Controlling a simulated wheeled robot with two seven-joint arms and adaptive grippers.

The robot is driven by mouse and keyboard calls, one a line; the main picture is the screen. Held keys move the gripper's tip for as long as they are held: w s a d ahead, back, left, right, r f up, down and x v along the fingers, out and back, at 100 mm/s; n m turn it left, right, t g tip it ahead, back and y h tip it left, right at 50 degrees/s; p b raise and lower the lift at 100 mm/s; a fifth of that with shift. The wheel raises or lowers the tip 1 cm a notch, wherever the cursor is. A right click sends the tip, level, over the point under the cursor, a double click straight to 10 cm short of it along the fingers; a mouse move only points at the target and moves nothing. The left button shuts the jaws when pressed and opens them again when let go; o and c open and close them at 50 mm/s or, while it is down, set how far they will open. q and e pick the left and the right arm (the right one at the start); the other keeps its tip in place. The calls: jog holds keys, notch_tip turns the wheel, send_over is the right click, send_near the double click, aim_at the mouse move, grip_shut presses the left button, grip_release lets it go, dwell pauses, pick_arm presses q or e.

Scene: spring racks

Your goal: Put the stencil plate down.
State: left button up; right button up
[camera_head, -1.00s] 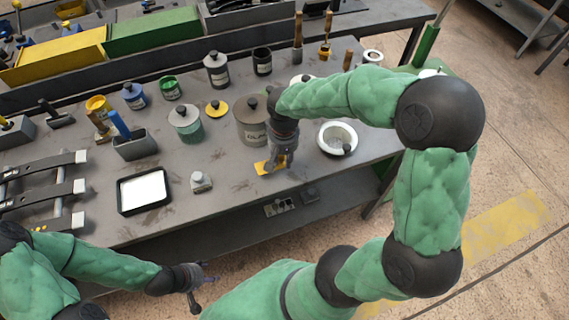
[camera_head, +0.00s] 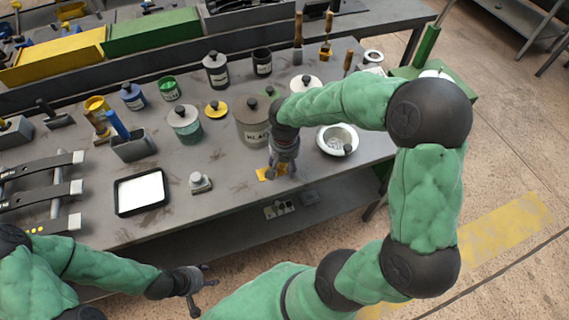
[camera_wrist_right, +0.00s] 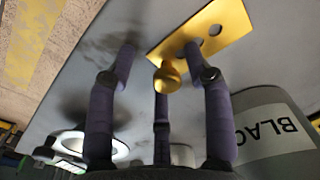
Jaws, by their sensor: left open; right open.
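The stencil plate (camera_wrist_right: 218,30) is a flat yellow plate with round holes and a yellow knob (camera_wrist_right: 167,76). In the right wrist view it lies on the grey bench top, and in the head view a yellow part of it (camera_head: 264,174) shows beside my right gripper (camera_head: 280,172). My right gripper's fingers (camera_wrist_right: 158,65) are spread over the plate, with the knob between them and no finger visibly closed on it. My left gripper (camera_head: 205,287) is open and empty, in front of the bench at the lower left.
A large grey can marked BLACK (camera_head: 252,122) stands just behind my right gripper.

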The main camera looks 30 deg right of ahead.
pick_arm(q)
notch_tip(320, 180, up, 4)
jog(key=p, duration=0.4)
pick_arm(e)
notch_tip(320, 180, up, 12)
jog(key=shift+r, duration=0.15)
jog(key=shift+s, duration=0.1)
